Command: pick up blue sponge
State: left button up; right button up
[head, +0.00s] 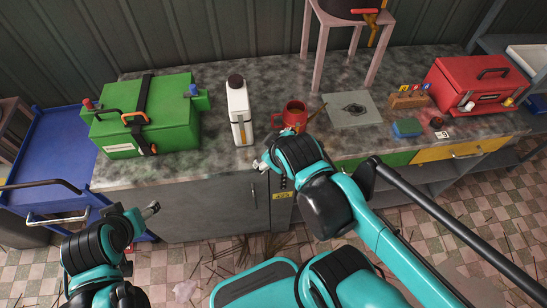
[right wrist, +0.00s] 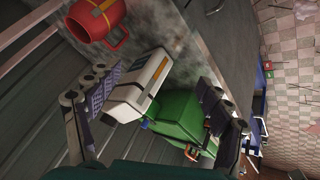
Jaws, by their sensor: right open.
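The blue sponge (head: 407,128) lies on the grey stone counter (head: 225,165) near its front edge, right of centre in the head view. It does not show in the right wrist view. My right gripper (head: 268,165) is at the counter's front edge, well left of the sponge and apart from it. In the right wrist view its fingers (right wrist: 155,95) are spread with nothing held between them. My left gripper (head: 148,211) is low in front of the counter at the left, far from the sponge; its finger opening is not clear.
A red mug (head: 294,114) and white bottle (head: 239,112) stand behind my right gripper. A green case (head: 150,120) sits left. Beside the sponge are a wooden block (head: 408,101), a grey plate (head: 352,110) and a red toolbox (head: 480,85).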

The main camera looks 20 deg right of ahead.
aim_at(409, 128)
jog(key=z, duration=2.15)
jog(key=i+u, duration=0.1)
jog(key=u, duration=0.35)
jog(key=l+u, duration=0.15)
jog(key=u, duration=0.35)
jog(key=i+l+u, duration=0.1)
jog(key=u, duration=0.35)
jog(key=i+l+u, duration=0.1)
jog(key=l+u, duration=0.25)
jog(key=l, duration=0.35)
jog(key=l+u, duration=0.3)
jog(key=l, duration=0.9)
